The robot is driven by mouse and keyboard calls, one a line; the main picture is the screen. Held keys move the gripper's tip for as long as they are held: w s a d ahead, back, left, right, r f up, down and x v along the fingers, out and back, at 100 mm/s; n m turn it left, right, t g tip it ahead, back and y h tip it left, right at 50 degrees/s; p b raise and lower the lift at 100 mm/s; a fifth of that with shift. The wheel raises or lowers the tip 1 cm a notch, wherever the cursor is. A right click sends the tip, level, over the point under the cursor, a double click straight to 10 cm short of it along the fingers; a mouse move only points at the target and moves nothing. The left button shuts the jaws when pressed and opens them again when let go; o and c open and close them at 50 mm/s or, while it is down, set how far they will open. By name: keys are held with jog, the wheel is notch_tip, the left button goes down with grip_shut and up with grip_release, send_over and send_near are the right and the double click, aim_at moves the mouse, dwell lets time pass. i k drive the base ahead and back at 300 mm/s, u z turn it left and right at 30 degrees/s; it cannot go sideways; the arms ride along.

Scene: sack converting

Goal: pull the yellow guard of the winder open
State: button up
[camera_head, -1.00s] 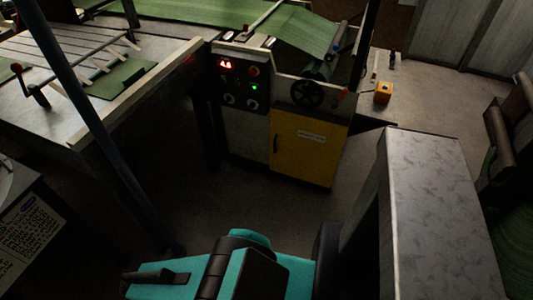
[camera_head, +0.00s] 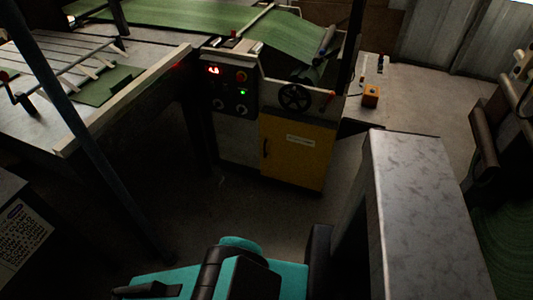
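The yellow guard (camera_head: 296,165) is a flat door low on the front of the winder, right of its dark control panel (camera_head: 229,88). It looks shut, with its face in line with the machine front. A small dark handle (camera_head: 265,147) stands upright near its left edge, and a white label (camera_head: 300,139) sits high on its face. My teal and black arm shows at the bottom of the view, apart from the guard with floor between them. I cannot make out my gripper's fingers.
A grey mottled slab-topped block (camera_head: 415,200) stands at the right front. A dark slanted post (camera_head: 85,130) and a table (camera_head: 70,147) are at the left. A green roll (camera_head: 505,240) is at the far right. Bare floor (camera_head: 240,205) lies before the guard.

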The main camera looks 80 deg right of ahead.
aim_at(296, 152)
jog(key=u, duration=0.25)
jog(key=k, duration=0.45)
jog(key=z, duration=0.95)
jog(key=i, duration=0.65)
jog(key=u, duration=0.25)
